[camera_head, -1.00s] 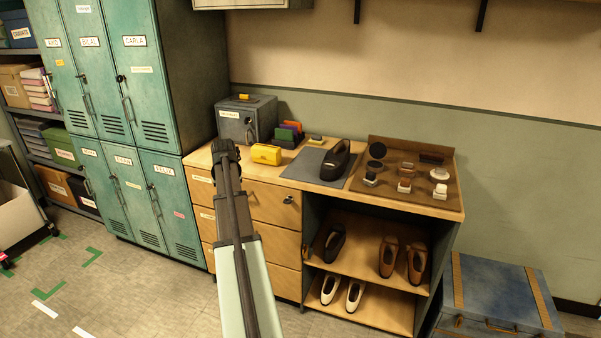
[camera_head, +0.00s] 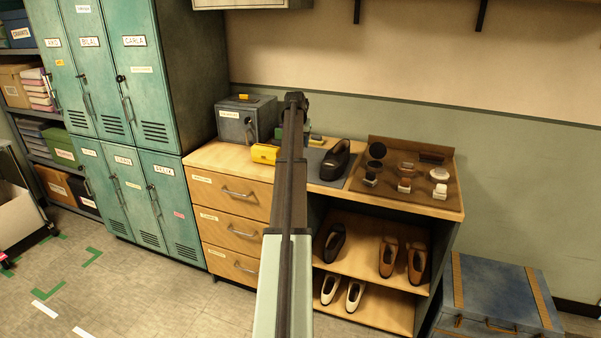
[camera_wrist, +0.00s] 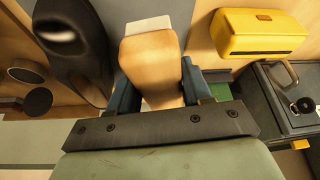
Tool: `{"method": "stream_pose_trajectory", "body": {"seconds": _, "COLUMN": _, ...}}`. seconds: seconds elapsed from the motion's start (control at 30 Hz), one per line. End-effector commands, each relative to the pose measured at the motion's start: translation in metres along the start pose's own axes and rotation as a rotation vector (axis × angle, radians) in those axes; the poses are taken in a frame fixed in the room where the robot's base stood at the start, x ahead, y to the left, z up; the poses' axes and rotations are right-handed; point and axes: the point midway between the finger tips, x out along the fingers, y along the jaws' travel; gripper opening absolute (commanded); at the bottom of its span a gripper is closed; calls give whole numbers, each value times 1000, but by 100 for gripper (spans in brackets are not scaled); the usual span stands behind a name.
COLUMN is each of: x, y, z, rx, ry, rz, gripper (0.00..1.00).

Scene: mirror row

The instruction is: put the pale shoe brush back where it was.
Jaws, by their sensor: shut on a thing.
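The pale shoe brush (camera_wrist: 152,62) has a light wooden back and a white edge, and in the wrist view it sits between my gripper's fingers (camera_wrist: 162,88). My gripper is shut on it. In the head view my gripper (camera_head: 294,102) is above the back of the bench, and my arm hides the brush. The brown mat (camera_head: 447,207) lies on the bench's right side with several brushes and round items. A dark round item (camera_head: 377,150) stands at its back left, and a pale-bristled brush (camera_head: 440,191) is at its front right.
A black shoe (camera_head: 334,162) stands on a grey mat (camera_head: 313,156). It also shows in the wrist view (camera_wrist: 72,50). Left of it are a yellow tin (camera_head: 264,153) and a grey metal box (camera_head: 246,118). My arm hides part of the bench between them.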

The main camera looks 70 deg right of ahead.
Motion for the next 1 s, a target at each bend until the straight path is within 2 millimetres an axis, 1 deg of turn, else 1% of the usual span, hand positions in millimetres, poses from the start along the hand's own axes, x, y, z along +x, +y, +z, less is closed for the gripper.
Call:
{"method": "stream_pose_trajectory", "body": {"seconds": 0.03, "x": 2, "y": 0, "z": -8, "rx": 28, "ry": 0, "rz": 12, "gripper": 25}}
{"method": "stream_pose_trajectory", "body": {"seconds": 0.07, "x": 2, "y": 1, "z": -8, "rx": 48, "ry": 0, "rz": 21, "gripper": 25}}
{"method": "stream_pose_trajectory", "body": {"seconds": 0.2, "x": 2, "y": 4, "z": 0, "rx": 118, "ry": 1, "rz": 51, "gripper": 25}}
{"method": "stream_pose_trajectory", "body": {"seconds": 0.4, "x": 6, "y": 4, "z": 3, "rx": 162, "ry": 2, "rz": 69, "gripper": 25}}
{"method": "stream_pose_trajectory", "body": {"seconds": 0.47, "x": 12, "y": 5, "z": 6, "rx": 164, "ry": 2, "rz": 70, "gripper": 25}}
{"method": "stream_pose_trajectory", "body": {"seconds": 0.73, "x": 50, "y": 5, "z": 23, "rx": 163, "ry": 1, "rz": 70, "gripper": 25}}
{"method": "stream_pose_trajectory", "body": {"seconds": 1.0, "x": 70, "y": 4, "z": 31, "rx": 162, "ry": 2, "rz": 69, "gripper": 25}}
